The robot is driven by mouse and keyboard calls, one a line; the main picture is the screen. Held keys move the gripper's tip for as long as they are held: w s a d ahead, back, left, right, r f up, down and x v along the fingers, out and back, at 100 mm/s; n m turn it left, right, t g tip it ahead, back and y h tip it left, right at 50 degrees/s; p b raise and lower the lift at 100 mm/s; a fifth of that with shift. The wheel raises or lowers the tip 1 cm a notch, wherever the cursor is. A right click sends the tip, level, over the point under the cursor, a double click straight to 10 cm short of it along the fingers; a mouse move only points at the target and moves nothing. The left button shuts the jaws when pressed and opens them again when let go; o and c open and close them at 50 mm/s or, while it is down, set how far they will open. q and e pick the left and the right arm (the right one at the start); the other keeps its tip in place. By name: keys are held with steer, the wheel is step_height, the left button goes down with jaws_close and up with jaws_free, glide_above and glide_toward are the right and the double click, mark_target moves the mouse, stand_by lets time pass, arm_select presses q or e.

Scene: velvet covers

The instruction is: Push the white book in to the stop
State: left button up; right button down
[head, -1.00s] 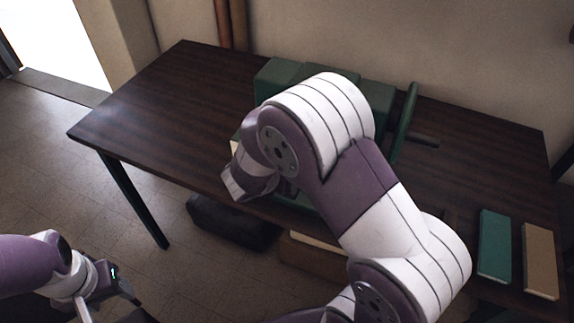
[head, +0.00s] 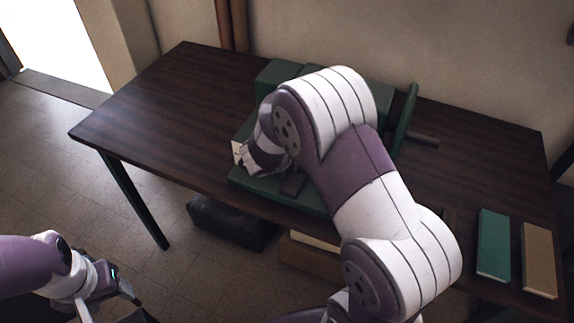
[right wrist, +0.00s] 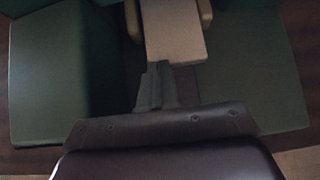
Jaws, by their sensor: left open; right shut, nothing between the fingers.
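In the right wrist view a pale block, which looks like the white book (right wrist: 174,32), stands at the top between two tan posts, its near end toward me. My right gripper (right wrist: 156,72) is shut and empty, its fingertips right at the near left corner of that end; I cannot tell whether they touch. In the head view my right arm hides most of the green fixture (head: 278,72), the book and the fingertips. My left gripper (head: 112,296) is open and empty at the lower left, away from the table.
The dark table (head: 160,110) is clear on its left side. A teal book (head: 494,245) and a tan book (head: 540,260) lie at its right end. A green upright plate (head: 407,115) stands right of my arm. A black case (head: 232,222) is under the table.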

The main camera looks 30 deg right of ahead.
steer(key=shift+d+f, duration=0.1)
steer(key=shift+s+a+r, duration=0.1)
steer(key=shift+a+r, duration=0.2)
steer(key=shift+r, duration=0.15)
steer(key=p+v, duration=0.1)
steer(key=v, duration=1)
steer(key=shift+s+a+r+p, duration=0.2)
steer(key=shift+s+p, duration=0.1)
steer(key=shift+p, duration=0.05)
